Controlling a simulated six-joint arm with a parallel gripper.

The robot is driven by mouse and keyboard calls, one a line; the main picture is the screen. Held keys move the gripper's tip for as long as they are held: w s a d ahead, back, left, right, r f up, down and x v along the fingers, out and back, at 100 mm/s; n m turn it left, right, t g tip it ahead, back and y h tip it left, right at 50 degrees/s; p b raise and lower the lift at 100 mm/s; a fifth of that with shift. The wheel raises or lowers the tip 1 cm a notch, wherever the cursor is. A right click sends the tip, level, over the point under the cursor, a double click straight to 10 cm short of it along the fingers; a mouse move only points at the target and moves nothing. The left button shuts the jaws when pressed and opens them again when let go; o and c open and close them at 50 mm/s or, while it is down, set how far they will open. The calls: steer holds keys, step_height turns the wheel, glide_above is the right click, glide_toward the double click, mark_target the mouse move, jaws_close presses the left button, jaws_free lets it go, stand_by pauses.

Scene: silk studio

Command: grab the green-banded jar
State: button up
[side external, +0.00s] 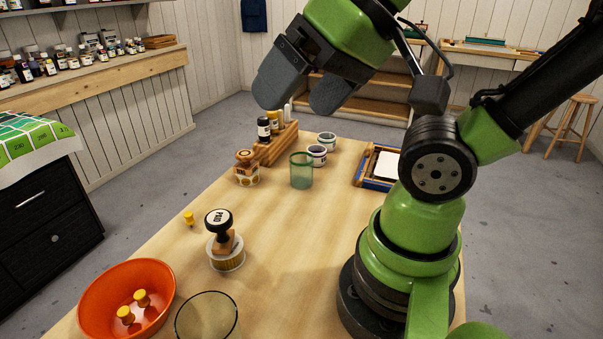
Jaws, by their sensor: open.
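The green-banded jar (327,140) is a small white jar with a greenish band, standing upright toward the far end of the table (300,232). A similar jar with a dark blue band (316,158) stands just in front of it and slightly to its left, so its lower left is partly covered. My gripper (298,106) is high in the picture, up and to the left of the jar. Its two dark fingers are spread apart with nothing between them.
A green glass (301,172) stands in front of the jars. A wooden rack with bottles (270,150) is to their left, a blue-edged frame (367,180) to their right. Stamps (220,222), an orange bowl (97,300) and a clear glass (207,318) are nearer. The table's middle is clear.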

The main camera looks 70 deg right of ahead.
steer(key=shift+w, duration=0.1)
steer(key=w+d+f+m+t+h, duration=0.1)
steer(key=w+d+f+m+h, duration=0.2)
steer(key=w, duration=0.5)
steer(key=w+d+f+m+h, duration=0.1)
steer(key=w+d+f+m, duration=0.2)
steer(key=w+f+m, duration=0.35)
steer(key=m+g+h, duration=0.2)
steer(key=g+h, duration=0.4)
steer(key=h, duration=0.5)
glide_toward(303, 156)
steer(key=x, duration=0.7)
steer(key=shift+d+f, duration=0.1)
steer(key=shift+f, duration=0.1)
steer(key=c, duration=1.2)
steer(key=shift+r, duration=0.15)
